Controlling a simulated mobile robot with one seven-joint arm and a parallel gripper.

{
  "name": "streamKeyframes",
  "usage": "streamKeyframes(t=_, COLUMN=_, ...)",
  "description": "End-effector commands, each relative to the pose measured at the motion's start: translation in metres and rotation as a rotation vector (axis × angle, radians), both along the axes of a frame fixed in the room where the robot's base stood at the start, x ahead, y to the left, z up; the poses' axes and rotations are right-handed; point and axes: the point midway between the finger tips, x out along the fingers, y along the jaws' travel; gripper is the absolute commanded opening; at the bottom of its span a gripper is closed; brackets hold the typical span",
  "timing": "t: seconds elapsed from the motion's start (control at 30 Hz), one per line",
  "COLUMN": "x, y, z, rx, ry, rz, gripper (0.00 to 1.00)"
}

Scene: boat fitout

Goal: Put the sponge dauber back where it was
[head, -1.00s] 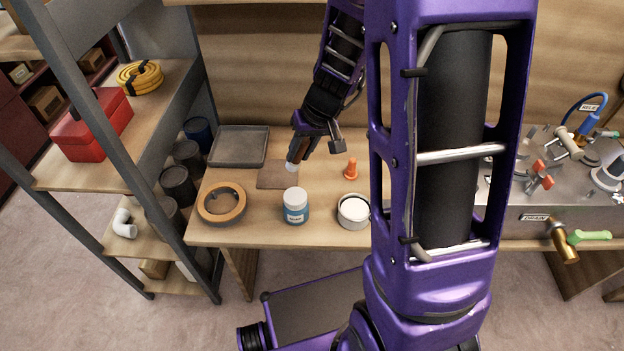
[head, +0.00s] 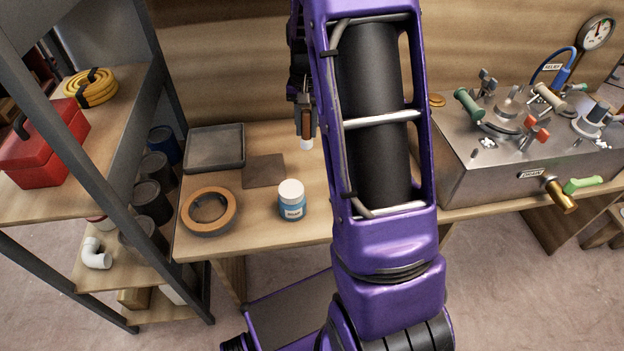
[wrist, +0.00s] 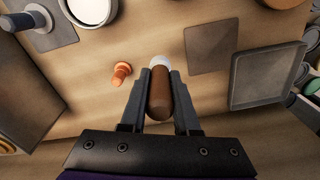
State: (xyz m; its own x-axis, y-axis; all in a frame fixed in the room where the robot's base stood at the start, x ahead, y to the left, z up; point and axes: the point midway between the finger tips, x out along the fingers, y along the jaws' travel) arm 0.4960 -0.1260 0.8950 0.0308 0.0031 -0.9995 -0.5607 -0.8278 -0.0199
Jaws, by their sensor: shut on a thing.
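My gripper (head: 306,122) is shut on the sponge dauber, which has a brown handle and a white sponge tip (head: 306,144). In the wrist view the dauber (wrist: 160,92) sits between the two fingers (wrist: 158,98), tip pointing away from the palm. In the head view it hangs roughly upright, tip down, to the right of and behind the flat brown square mat (head: 264,170). The mat also shows bare in the wrist view (wrist: 213,47). I cannot tell whether the tip touches the bench.
A grey tray (head: 215,148), tan ring (head: 208,210) and blue jar with white lid (head: 291,200) stand on the bench (head: 255,236). An orange plug (wrist: 121,73) and white-topped tin (wrist: 92,10) lie left in the wrist view. A steel box with valves (head: 520,160) stands right.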

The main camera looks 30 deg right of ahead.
Motion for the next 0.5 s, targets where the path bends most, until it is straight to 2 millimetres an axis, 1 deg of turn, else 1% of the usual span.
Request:
streamKeyframes(t=0.03, x=0.002, y=-0.009, z=-0.005, rx=-0.002, ry=0.013, rz=-0.037, gripper=0.00)
streamKeyframes(t=0.13, x=0.002, y=-0.016, z=-0.014, rx=-0.003, ry=0.032, rz=-0.072, gripper=0.00)
streamKeyframes(t=0.33, x=0.002, y=-0.016, z=-0.051, rx=-0.001, ry=0.036, rz=-0.079, gripper=0.00)
streamKeyframes(t=0.4, x=0.002, y=-0.016, z=-0.060, rx=-0.001, ry=0.034, rz=-0.078, gripper=0.00)
streamKeyframes(t=0.5, x=0.002, y=-0.016, z=-0.067, rx=-0.002, ry=0.033, rz=-0.078, gripper=0.00)
